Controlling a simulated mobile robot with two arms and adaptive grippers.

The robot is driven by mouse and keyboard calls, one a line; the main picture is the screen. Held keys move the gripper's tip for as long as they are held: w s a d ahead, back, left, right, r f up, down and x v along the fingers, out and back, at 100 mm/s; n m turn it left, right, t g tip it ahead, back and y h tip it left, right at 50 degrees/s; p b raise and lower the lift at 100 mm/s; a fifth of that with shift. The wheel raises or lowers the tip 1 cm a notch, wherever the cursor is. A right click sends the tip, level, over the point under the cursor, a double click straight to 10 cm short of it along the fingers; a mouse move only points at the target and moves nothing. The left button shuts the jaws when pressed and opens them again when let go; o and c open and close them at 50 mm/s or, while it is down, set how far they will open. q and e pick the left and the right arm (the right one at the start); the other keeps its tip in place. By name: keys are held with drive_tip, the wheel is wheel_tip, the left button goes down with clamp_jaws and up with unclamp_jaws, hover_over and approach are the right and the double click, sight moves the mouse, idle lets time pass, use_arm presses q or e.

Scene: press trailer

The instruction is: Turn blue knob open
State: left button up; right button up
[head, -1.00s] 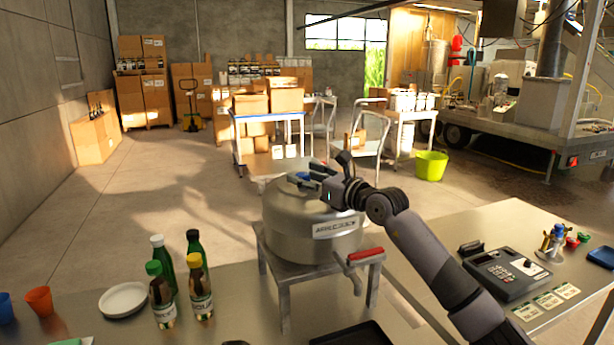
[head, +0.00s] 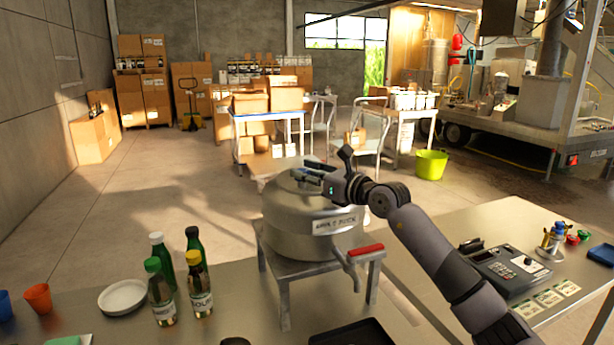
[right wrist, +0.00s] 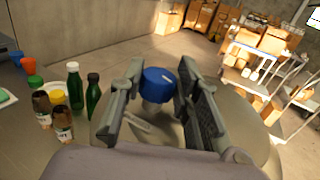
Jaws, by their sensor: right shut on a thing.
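The blue knob (right wrist: 158,84) sits on top of a round steel tank (head: 285,232). In the right wrist view it stands between the two fingers of my right gripper (right wrist: 163,92), which is shut on it. In the head view my right gripper (head: 308,176) reaches over the tank lid from the right, and its fingers mostly hide the knob. My left gripper is not recognizable in either view.
The tank stands on a metal stand (head: 285,284) with a red-handled valve (head: 366,250). Several bottles (head: 162,293) and a white plate (head: 123,297) are left of it. A control box (head: 505,271) lies right. A small dark shape shows at the bottom edge.

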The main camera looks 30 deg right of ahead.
drive_tip(key=shift+d+f+n+g+y+b, duration=0.2)
drive_tip(key=shift+n+y+b, duration=0.25)
drive_tip(key=shift+y+b, duration=0.35)
drive_tip(key=shift+a+f+n+g+y+b, duration=0.1)
drive_tip(key=shift+n+g+y+b, duration=0.2)
drive_tip(key=shift+n+y+b, duration=0.45)
drive_tip(key=shift+w+d+r+n+g+y+b, duration=0.1)
drive_tip(key=shift+n+g+y+b, duration=0.25)
drive_tip(key=shift+y+b, duration=0.25)
drive_tip(key=shift+n+g+y, duration=0.35)
drive_tip(key=shift+n+y, duration=0.1)
drive_tip(key=shift+y, duration=0.3)
drive_tip(key=o, duration=1.2)
drive_tip(key=shift+r, duration=0.2)
